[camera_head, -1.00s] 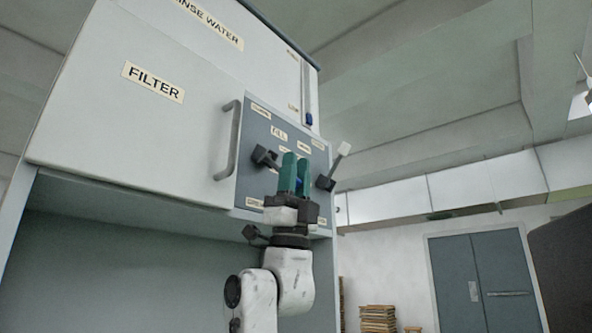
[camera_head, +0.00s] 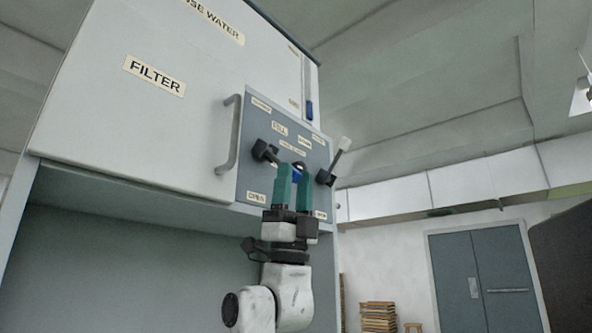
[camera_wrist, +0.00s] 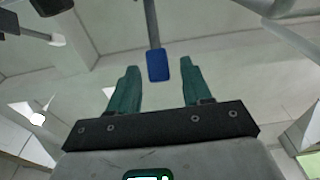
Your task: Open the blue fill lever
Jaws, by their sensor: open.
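The blue fill lever (camera_head: 297,174) shows on the grey-blue control panel (camera_head: 262,183), partly hidden behind my gripper's green fingers. In the wrist view the lever's blue end (camera_wrist: 158,66) hangs on a dark stem, centred just beyond and between the fingertips. My gripper (camera_head: 294,172) points upward in front of the panel's lower part. In the wrist view the gripper (camera_wrist: 160,72) has its two green fingers spread apart, with nothing between them touching either one. The lever appears apart from both fingers.
A black-and-white-handled lever (camera_head: 339,157) sits right of the fingers, and a dark lever (camera_head: 265,152) sits to the left. A grey door handle (camera_head: 232,135) is on the FILTER cabinet (camera_head: 140,120). A blue door (camera_head: 484,285) and stacked wood (camera_head: 377,316) stand farther back, at right.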

